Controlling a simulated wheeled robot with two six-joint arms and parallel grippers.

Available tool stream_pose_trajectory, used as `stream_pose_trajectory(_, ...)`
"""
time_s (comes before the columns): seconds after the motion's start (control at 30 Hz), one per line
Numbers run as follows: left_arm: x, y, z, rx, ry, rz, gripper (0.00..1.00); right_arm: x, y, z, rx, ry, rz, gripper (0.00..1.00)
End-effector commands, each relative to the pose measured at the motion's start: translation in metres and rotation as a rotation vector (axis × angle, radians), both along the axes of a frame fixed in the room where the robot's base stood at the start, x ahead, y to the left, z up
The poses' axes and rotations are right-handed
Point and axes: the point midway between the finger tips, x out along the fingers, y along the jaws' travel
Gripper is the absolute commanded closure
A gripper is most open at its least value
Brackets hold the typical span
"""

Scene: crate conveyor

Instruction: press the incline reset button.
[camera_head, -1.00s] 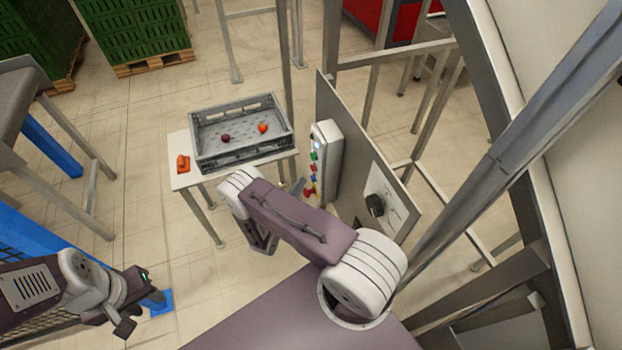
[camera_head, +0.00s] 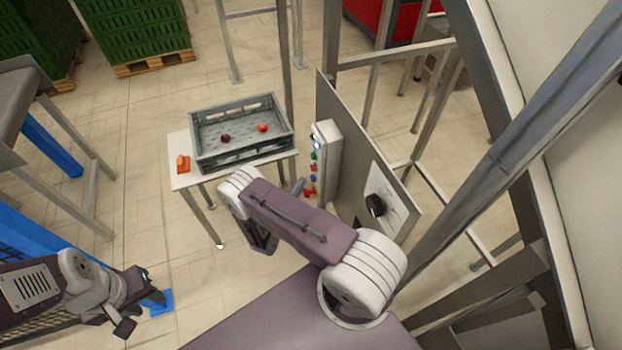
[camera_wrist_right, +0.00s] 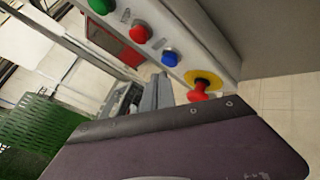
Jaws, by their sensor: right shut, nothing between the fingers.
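The control box (camera_head: 328,160) is a pale upright case on a grey panel, with a column of coloured buttons on its face. In the right wrist view it shows a green button (camera_wrist_right: 102,5), a red button (camera_wrist_right: 139,33), a blue button (camera_wrist_right: 170,58) and a red mushroom button (camera_wrist_right: 203,88) on a yellow ring. No readable label tells which is the incline reset. My right gripper (camera_wrist_right: 155,92) is shut and empty, close by the blue and red mushroom buttons; contact cannot be told. It also shows in the head view (camera_head: 298,187), mostly behind my arm. My left gripper (camera_head: 141,311) looks open and empty.
A grey crate (camera_head: 206,168) with a dark and a red round item stands on a white table (camera_head: 180,146), beside an orange object (camera_head: 183,164). The grey panel (camera_head: 345,125) stands right of my right arm. Green stacked crates (camera_head: 133,35) are far back.

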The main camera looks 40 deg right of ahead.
Motion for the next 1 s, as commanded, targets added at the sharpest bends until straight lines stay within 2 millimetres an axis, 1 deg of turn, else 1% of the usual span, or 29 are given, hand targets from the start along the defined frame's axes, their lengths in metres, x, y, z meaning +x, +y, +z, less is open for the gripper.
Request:
stream_pose_trajectory(0.3, 0.0, 0.0, 0.002, 0.0, 0.0, 0.0, 0.64, -0.002, -0.008, 0.0, -0.001, 0.001, 0.0, 1.0)
stream_pose_trajectory(1.0, 0.0, 0.0, 0.003, 0.0, 0.0, 0.0, 0.64, -0.003, -0.013, 0.0, -0.001, 0.0, -0.001, 1.0)
